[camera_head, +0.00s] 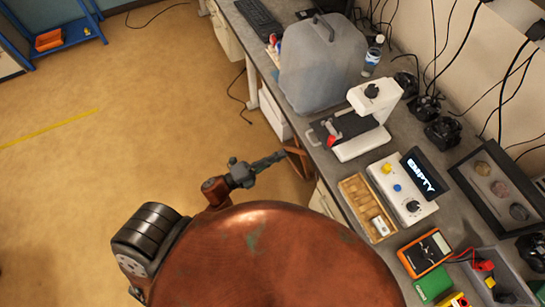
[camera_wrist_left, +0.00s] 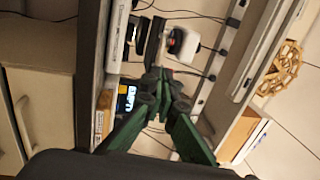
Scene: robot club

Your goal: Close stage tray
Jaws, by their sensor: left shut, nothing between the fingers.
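The stage tray (camera_head: 322,132) is a dark plate at the left side of a white instrument (camera_head: 376,97) with a black knob on top. A red part (camera_head: 332,142) sits at the tray's near end. The tray appears pulled out toward the bench's front edge. My left gripper (camera_head: 284,156) is shut and empty, left of the tray and apart from it, off the bench's front edge. In the left wrist view its green fingers (camera_wrist_left: 160,76) meet at the tips, below a white-and-red part (camera_wrist_left: 184,44). My right gripper is not in view.
A white control box (camera_head: 402,192) with a screen reading EMPTY and a wooden tray (camera_head: 356,190) lie nearer. A brown piece (camera_head: 299,162) is close to my fingertips. Open floor (camera_head: 130,130) lies left.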

